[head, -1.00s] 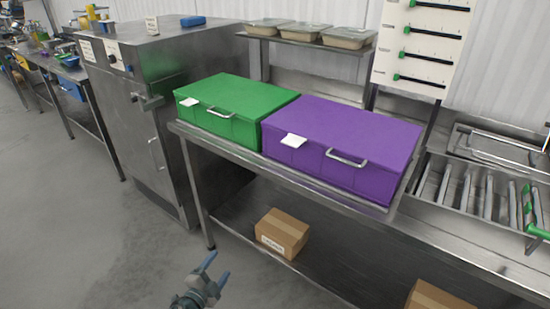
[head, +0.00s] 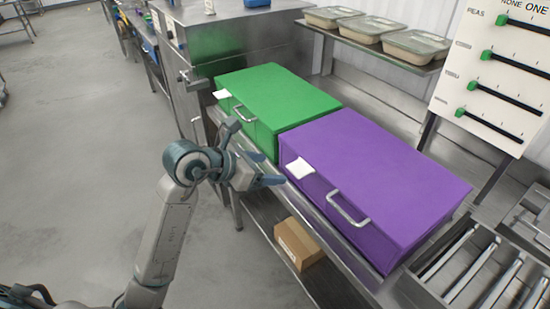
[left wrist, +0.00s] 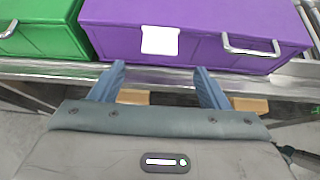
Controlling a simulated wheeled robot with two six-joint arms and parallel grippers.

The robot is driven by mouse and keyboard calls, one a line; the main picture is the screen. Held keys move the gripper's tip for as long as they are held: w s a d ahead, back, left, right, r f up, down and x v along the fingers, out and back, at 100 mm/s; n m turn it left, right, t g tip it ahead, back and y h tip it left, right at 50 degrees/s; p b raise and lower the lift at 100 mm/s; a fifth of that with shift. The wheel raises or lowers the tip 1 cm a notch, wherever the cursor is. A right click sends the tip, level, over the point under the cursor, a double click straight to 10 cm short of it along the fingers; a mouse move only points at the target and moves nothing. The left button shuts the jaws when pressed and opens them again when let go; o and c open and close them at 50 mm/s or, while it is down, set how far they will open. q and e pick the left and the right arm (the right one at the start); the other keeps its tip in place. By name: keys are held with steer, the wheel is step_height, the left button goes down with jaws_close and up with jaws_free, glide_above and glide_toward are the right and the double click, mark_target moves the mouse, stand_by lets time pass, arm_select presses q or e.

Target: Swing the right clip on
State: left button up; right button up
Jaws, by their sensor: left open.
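The purple box (head: 370,180) has a bent metal loop (head: 347,210) on its front face, which may be the right clip; I cannot tell whether it is fastened. A white tag (head: 300,169) hangs at the front left of its lid. In the left wrist view the loop (left wrist: 250,46) is right of the tag (left wrist: 160,40). The green box (head: 278,98) stands to the left, with a similar loop (head: 243,114). My left gripper (head: 254,154) is open and empty, in front of the boxes; in the left wrist view its fingers (left wrist: 160,68) point at the purple box's front. My right gripper is not in view.
Both boxes stand on a steel table with a front rail (left wrist: 50,70). A cardboard box (head: 298,243) lies on the shelf below. Lidded trays (head: 370,28) stand on a shelf behind. A slider board (head: 490,70) and metal rack (head: 480,272) are at right. Floor at left is clear.

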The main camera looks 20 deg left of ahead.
mark_target(293, 171)
arm_select(q)
steer(key=b+x, duration=0.3)
steer(key=x, duration=0.5)
steer(key=shift+w+d+f+b, duration=0.1)
steer(key=shift+w+f+b, duration=0.1)
steer(key=shift+b, duration=0.1)
steer(key=shift+c, duration=0.2)
steer(key=c, duration=0.5)
